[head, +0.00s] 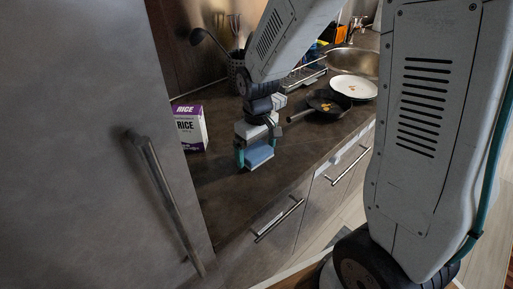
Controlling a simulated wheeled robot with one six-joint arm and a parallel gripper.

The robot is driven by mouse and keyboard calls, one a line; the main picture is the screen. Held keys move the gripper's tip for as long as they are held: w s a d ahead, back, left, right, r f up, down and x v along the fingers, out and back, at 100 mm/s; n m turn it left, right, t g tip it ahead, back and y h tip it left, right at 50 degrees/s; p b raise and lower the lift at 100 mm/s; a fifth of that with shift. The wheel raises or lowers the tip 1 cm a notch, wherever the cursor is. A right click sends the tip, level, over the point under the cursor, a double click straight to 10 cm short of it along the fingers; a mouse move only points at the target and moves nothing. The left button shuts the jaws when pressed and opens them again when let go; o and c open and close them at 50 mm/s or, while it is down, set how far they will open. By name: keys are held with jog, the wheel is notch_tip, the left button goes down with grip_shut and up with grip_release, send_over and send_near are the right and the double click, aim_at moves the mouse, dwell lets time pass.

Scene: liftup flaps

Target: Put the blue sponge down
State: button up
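The blue sponge (258,157) is a light blue block in the head view, near the front part of the dark countertop (222,196). My gripper (257,152) points down with its teal-sided fingers on either side of the sponge. The fingers appear shut on it. The sponge is at or just above the counter surface; I cannot tell whether it touches. The upper part of the sponge is hidden by my gripper.
A rice box (189,127) stands to the left. A black pan (321,105) and a white plate (353,87), both with orange bits, are to the right. Drawers with bar handles (278,220) are below the counter. A tall grey door (80,150) fills the left.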

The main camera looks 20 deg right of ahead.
aim_at(257, 151)
notch_tip(257, 151, up, 12)
jog(key=s+d+r+m, duration=0.1)
jog(key=s+r, duration=0.2)
jog(key=s, duration=0.8)
jog(key=s+d+r+m+t, duration=0.1)
jog(key=s+d+r+m, duration=0.1)
jog(key=s, duration=0.9)
jog(key=shift+r+m, duration=0.3)
jog(key=shift+r, duration=0.6)
